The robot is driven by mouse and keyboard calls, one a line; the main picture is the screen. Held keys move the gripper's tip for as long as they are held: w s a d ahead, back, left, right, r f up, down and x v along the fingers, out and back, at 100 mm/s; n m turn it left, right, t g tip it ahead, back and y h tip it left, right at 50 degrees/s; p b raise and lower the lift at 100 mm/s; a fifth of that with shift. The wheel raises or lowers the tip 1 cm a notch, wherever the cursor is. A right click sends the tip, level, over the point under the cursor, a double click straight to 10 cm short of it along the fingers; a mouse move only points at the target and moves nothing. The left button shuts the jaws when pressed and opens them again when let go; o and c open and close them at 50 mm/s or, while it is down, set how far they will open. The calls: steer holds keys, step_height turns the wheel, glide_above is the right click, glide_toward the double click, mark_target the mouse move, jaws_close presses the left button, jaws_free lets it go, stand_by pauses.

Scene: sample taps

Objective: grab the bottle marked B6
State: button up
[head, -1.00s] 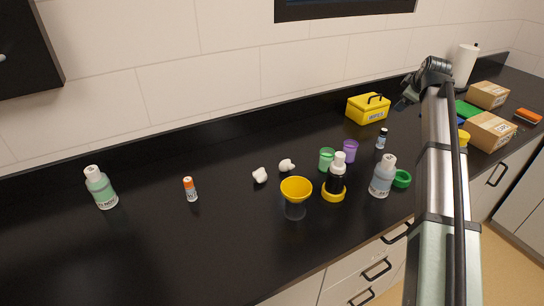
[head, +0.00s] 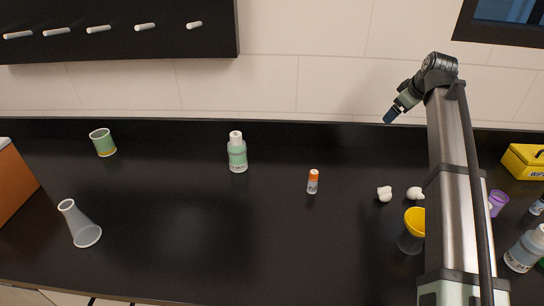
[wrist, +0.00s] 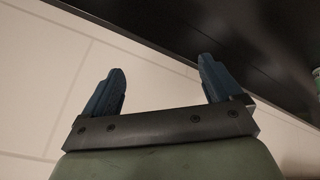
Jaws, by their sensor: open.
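No label clearly reads B6 at this size. A white-capped bottle with green contents (head: 237,155) stands upright at the back middle of the black counter. A small orange-capped bottle (head: 313,183) stands to its right. A white-capped bottle with blue-grey contents (head: 522,252) is at the lower right, and a small bottle (head: 538,206) is cut by the right edge. My gripper (head: 390,116) is raised above the back of the counter, apart from all bottles. In the wrist view my gripper (wrist: 160,68) is open and empty, with wall and counter behind it.
A grey flask (head: 80,226), a green cup (head: 103,143) and an orange-brown box (head: 12,185) stand at left. White lumps (head: 385,194), a yellow funnel (head: 414,222) and a yellow box (head: 524,162) are at right. A dark pegged panel (head: 120,30) hangs above.

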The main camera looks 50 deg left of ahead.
steer(key=s+a+n+g, duration=0.2)
steer(key=s+a, duration=1.4)
steer(key=a, duration=0.1)
steer(key=n+g, duration=0.1)
steer(key=g, duration=0.2)
glide_toward(234, 142)
step_height(234, 142, up, 2)
steer(key=w+a, duration=0.1)
steer(key=w, duration=0.1)
steer(key=shift+h, duration=0.4)
steer(key=x, duration=0.8)
steer(key=shift+w+a+f, duration=0.1)
steer(key=shift+a+f, duration=0.1)
steer(key=shift+a, duration=0.1)
steer(key=shift+x, duration=2.55)
steer(key=shift+s+d, duration=0.15)
steer(key=shift+s, duration=0.1)
steer(key=c, duration=1.7)
steer(key=shift+o, duration=0.2)
